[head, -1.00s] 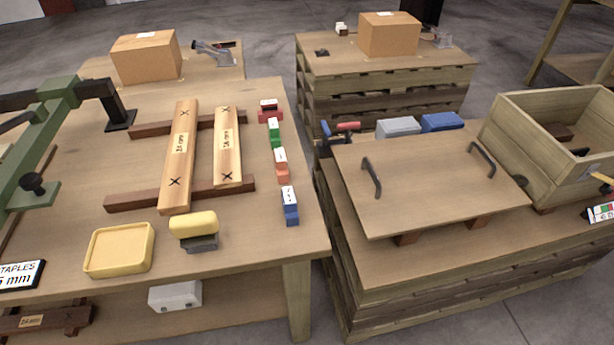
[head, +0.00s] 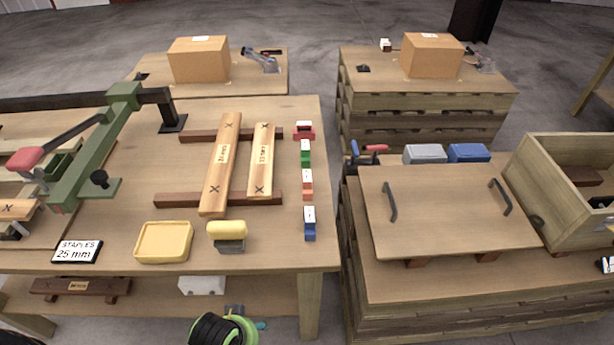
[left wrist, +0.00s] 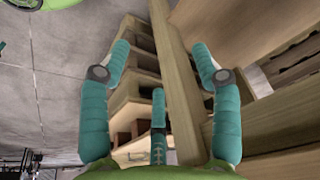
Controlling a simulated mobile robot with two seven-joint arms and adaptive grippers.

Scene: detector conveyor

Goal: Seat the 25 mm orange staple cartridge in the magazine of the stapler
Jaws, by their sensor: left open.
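The orange cartridge (head: 307,186), with a white label on top, stands in a column of cartridges near the right edge of the left table. The green stapler (head: 95,165) stands at the left of that table, with a red knob (head: 25,160) on its lever. I cannot make out the inside of its magazine. My left gripper (head: 249,318) shows partly at the bottom edge, in front of the table and well apart from the cartridge. In the left wrist view its teal fingers (left wrist: 160,60) are spread and empty. My right gripper is not in view.
Red (head: 304,130), green (head: 306,153) and blue (head: 310,224) cartridges stand in line with the orange one. A yellow tray (head: 144,252), a yellow-topped block (head: 226,231) and a 25 mm staples sign (head: 77,251) lie in front. A gap separates the tables.

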